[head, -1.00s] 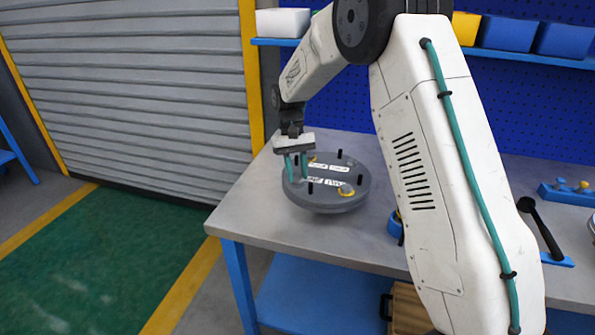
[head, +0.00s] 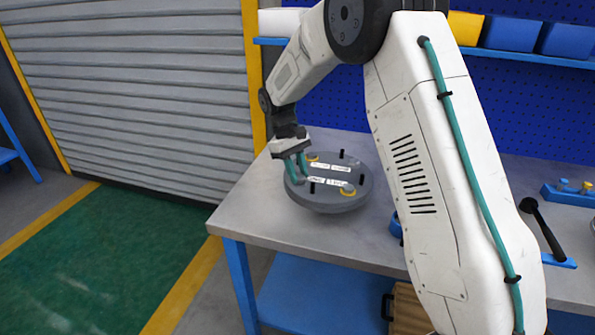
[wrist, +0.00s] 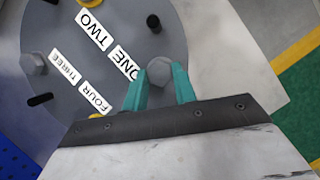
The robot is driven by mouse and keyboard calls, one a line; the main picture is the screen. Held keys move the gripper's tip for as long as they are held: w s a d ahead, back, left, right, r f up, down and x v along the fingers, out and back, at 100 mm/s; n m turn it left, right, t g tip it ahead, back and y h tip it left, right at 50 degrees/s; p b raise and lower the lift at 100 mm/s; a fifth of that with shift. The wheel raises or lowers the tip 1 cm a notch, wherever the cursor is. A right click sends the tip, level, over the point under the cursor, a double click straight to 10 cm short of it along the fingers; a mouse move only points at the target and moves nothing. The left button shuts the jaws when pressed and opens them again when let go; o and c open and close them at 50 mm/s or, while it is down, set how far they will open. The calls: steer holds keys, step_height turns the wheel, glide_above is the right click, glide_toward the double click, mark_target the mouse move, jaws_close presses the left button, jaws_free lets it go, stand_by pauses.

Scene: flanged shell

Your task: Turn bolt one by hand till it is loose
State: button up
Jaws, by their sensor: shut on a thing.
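The grey round flanged cover (head: 325,204) lies on the workbench. In the wrist view its labels read ONE (wrist: 125,63), TWO (wrist: 94,30), THREE (wrist: 67,67) and FOUR (wrist: 93,96). Bolt one is the grey hex head (wrist: 160,70) beside the ONE label. My gripper (wrist: 157,82) has its teal fingers on either side of that head and is shut on it. In the head view my gripper (head: 298,175) reaches down to the cover's left side, and the bolt is hidden there by the fingers. Whether the bolt is loose cannot be seen.
Another grey hex bolt (wrist: 33,63) is beside THREE. Yellow pieces (head: 348,189) sit near TWO and FOUR. Several black pins (head: 361,179) stand up from the cover. A black-handled tool (head: 540,225) lies at the right. Bare bench (head: 245,210) is left of the cover.

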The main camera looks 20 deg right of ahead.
steer(key=shift+f, duration=0.1)
steer(key=o, duration=1)
steer(key=v, duration=0.8)
steer(key=s+f, duration=0.1)
steer(key=s+f+m, duration=0.1)
steer(key=s, duration=0.1)
steer(key=s+d+r+m+t, duration=0.1)
steer(key=s+r+t, duration=0.1)
steer(key=s, duration=1.1)
steer(key=s+d+r+m+t+y, duration=0.1)
steer(key=s+r, duration=0.4)
steer(key=s, duration=0.7)
steer(key=s+d+r+m+t+y, duration=0.1)
steer(key=s+r, duration=0.3)
steer(key=s, duration=0.9)
steer(key=shift+s+d+r+m+t, duration=0.2)
steer(key=shift+s+d+m+t, duration=0.25)
steer(key=shift+t, duration=0.35)
